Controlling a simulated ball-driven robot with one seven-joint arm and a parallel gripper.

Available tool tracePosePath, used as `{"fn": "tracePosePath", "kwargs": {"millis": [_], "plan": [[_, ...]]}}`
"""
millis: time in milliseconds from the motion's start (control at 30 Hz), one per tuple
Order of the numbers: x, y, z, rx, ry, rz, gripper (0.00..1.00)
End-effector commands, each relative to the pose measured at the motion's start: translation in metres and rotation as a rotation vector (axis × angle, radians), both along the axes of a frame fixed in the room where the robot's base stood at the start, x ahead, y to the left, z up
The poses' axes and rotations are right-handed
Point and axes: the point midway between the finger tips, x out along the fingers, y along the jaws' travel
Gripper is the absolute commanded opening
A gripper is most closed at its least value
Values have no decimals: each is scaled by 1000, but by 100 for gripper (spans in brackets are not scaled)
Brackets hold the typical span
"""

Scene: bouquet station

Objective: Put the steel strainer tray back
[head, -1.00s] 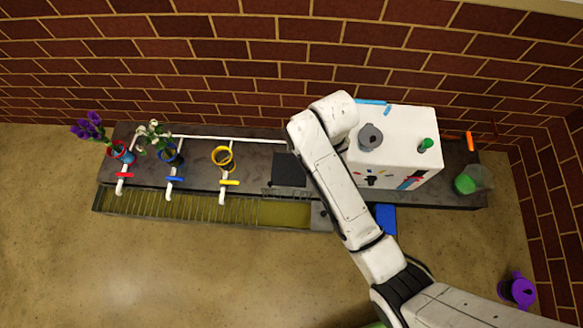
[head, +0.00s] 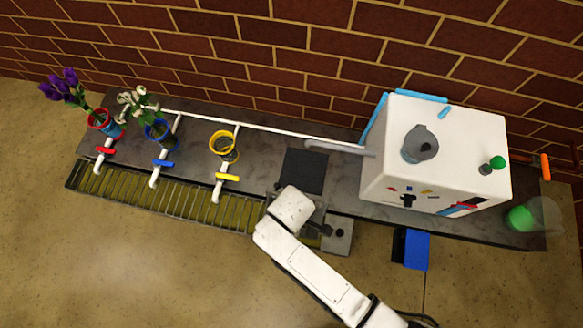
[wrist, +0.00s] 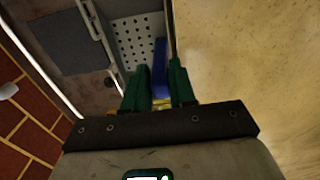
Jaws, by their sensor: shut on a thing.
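The steel strainer tray (wrist: 137,42) shows in the wrist view as a pale grey plate with rows of round holes, just beyond my fingers. A blue bar (wrist: 160,66) runs along its right side and reaches between my green fingertips. My gripper (wrist: 158,85) is shut on this bar, which looks like the tray's handle. In the head view my arm's white end covers the gripper and most of the tray, over the front of the counter at the right end of the slatted trough (head: 160,205). I cannot tell whether the tray touches what is below it.
A black square mat (head: 304,170) lies behind my wrist. A white machine (head: 435,150) stands right, with a blue box (head: 412,248) at the counter's front. Left are a yellow pot (head: 223,145), two flower pots and taps. Open floor lies in front.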

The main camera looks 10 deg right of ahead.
Motion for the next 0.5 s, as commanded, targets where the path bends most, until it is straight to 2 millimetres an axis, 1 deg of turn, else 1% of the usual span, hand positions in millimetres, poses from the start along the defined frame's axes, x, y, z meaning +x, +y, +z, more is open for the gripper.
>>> {"fn": "tracePosePath", "kwargs": {"millis": [33, 167, 267, 300, 500], "plan": [[-3, 1, -7, 0, 0, 15, 0], [-5, 2, -22, -1, 1, 32, 0], [-5, 2, -44, -2, 2, 32, 0], [-4, 2, -55, -1, 1, 31, 0], [-5, 2, -104, -2, 2, 30, 0]]}}
